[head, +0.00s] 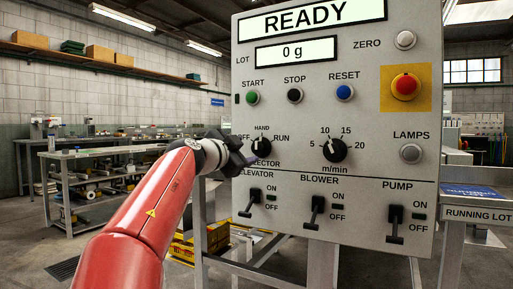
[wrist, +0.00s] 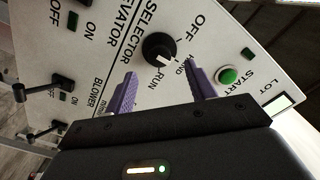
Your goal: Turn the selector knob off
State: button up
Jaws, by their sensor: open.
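The selector knob (head: 261,146) is a round black knob with a raised grip bar on the grey panel, labelled OFF, HAND and RUN. Its grip bar seems to point up toward HAND. In the wrist view the knob (wrist: 157,47) shows a white pointer mark on the side of the HAND and RUN labels. My gripper (wrist: 160,76) is open, with its two purple fingers apart and nothing between them. The knob lies just beyond the fingertips, about between them, and looks untouched. In the head view my gripper (head: 247,156) is at the knob's lower left, covering part of the labels.
Start (head: 252,97), stop (head: 295,95) and reset (head: 344,92) buttons sit above the knob. A speed knob (head: 333,148) is to its right. The elevator switch (head: 250,203) is below. A red emergency button (head: 405,86) is at upper right.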

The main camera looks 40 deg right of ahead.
aim_at(256, 148)
jog(key=p+x, duration=0.2)
jog(key=x, duration=0.2)
jog(key=shift+d+r, duration=0.1)
jog(key=shift+d, duration=0.3)
jog(key=shift+w+d, duration=0.3)
jog(key=shift+d, duration=0.25)
jog(key=shift+c, duration=0.3)
jog(key=c, duration=0.9)
